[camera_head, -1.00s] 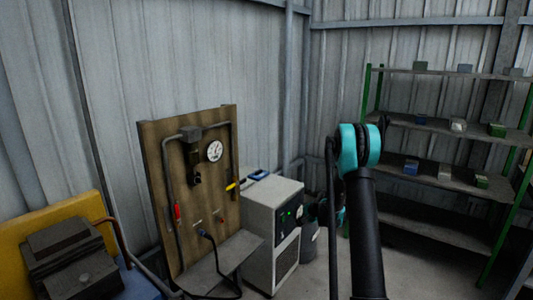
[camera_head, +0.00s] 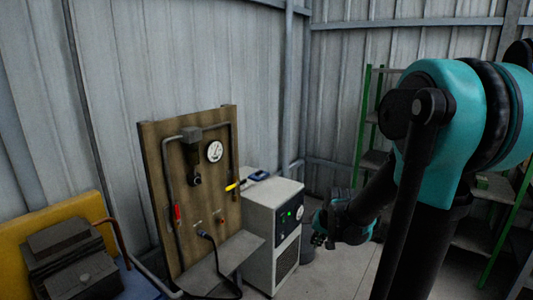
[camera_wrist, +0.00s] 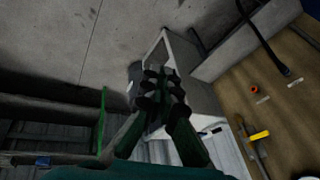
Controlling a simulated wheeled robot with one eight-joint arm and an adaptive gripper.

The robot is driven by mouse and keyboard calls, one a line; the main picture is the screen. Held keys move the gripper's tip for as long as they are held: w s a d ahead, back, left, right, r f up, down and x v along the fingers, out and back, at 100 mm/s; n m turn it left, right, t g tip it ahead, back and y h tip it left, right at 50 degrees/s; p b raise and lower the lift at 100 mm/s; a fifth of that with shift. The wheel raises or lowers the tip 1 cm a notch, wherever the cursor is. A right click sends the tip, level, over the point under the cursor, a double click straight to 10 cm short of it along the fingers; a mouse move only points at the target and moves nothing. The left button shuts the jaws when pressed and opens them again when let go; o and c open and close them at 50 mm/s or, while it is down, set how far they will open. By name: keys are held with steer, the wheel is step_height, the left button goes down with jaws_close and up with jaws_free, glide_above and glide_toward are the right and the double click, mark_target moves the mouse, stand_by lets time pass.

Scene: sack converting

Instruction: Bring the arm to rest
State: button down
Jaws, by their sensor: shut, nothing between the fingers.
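My gripper (camera_wrist: 160,90) points away from the wrist in the wrist view, its dark fingers drawn together with nothing between them. In the head view my gripper (camera_head: 324,238) shows small and dark at the end of my arm, just right of the white cabinet. My arm, teal and black, fills much of the right side of the head view. The gap between gripper and cabinet cannot be told exactly, but no contact shows.
The white cabinet (camera_head: 272,222) stands beside a wooden board (camera_head: 157,180) with a gauge (camera_head: 215,151), pipes and a yellow-handled valve (camera_head: 234,186). A green-framed shelf (camera_head: 364,125) stands behind my arm. A dark machine (camera_head: 68,262) is at lower left. Some bare floor (camera_head: 345,270) shows.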

steer(key=s+d+f+n, duration=0.1)
steer(key=s, duration=0.6)
steer(key=s+d+f+n+h, duration=0.1)
steer(key=s+n, duration=0.1)
steer(key=s, duration=0.6)
steer(key=shift+s+f, duration=0.15)
